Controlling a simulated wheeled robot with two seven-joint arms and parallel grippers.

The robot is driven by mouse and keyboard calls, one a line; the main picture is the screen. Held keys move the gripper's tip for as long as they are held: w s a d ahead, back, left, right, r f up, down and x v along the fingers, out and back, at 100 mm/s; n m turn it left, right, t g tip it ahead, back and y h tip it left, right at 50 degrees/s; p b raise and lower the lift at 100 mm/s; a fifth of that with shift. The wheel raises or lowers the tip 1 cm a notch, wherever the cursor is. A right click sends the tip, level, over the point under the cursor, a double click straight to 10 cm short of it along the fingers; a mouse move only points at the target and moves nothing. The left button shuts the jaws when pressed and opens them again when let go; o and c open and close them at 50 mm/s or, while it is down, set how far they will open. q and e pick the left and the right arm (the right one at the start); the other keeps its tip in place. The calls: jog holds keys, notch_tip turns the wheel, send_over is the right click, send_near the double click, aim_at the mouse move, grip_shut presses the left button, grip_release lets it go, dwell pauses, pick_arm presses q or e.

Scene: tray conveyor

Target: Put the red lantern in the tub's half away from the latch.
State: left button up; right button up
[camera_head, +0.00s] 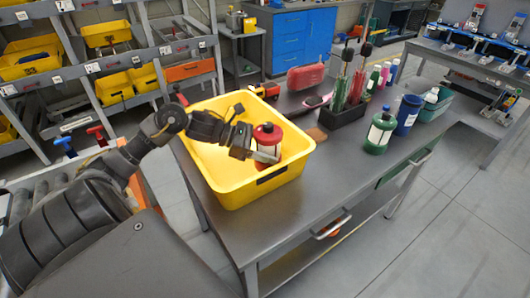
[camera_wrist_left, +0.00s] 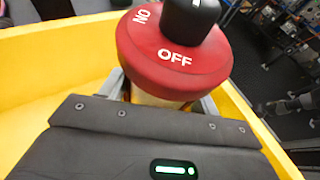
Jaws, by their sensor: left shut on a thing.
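The red lantern (camera_head: 267,131) has a red cap with a black knob and a pale body. My left gripper (camera_head: 264,155) is shut on it and holds it upright within the yellow tub's opening, towards the near right side. In the left wrist view the lantern (camera_wrist_left: 172,62) stands between the fingers, with "OFF" on its cap. The yellow tub (camera_head: 236,194) sits on the grey workbench. A dark rectangular piece (camera_head: 271,175) is on its near right wall; I cannot tell whether it is the latch. Whether the lantern touches the tub floor is unclear. My right gripper is out of view.
A green jar (camera_head: 381,131) and a blue container (camera_head: 406,115) stand on the bench at right. A black holder (camera_head: 343,118) with tools and a red case (camera_head: 305,77) are behind the tub. The bench's front right stretch is clear.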

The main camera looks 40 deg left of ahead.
pick_arm(q)
jog(key=shift+f, duration=0.1)
notch_tip(320, 180, down, 3)
jog(key=shift+f+p, duration=0.15)
jog(key=shift+p, duration=0.25)
jog(key=shift+f, duration=0.2)
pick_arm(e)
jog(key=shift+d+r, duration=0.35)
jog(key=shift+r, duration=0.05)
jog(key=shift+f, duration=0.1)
pick_arm(q)
jog(key=shift+f, duration=0.15)
jog(key=o, duration=1.1)
jog(key=shift+o, duration=0.2)
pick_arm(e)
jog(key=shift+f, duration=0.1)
